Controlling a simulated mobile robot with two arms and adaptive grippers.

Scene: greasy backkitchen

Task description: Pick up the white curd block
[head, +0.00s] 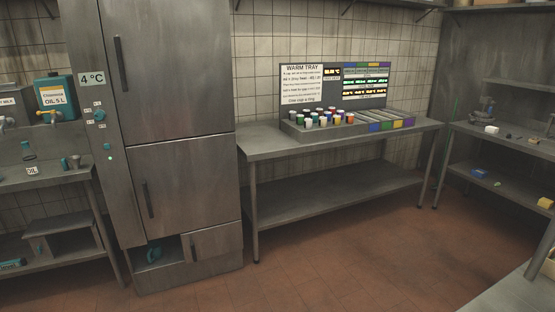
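A small white block (491,130), which looks like the curd block, lies on the upper level of the steel rack at the far right. It is small in the view, so its exact shape is hard to tell. A dark device, perhaps a scale or machine, stands just behind it. Neither of my grippers shows in the head view, and nothing of my arms is seen near the block.
A steel table (262,142) with a warm tray (290,130) of several cups stands mid-view. A tall steel fridge (170,75) is left of it. The lower rack level holds a blue item (480,173) and a yellow block (545,203). Tiled floor (370,250) is open in front.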

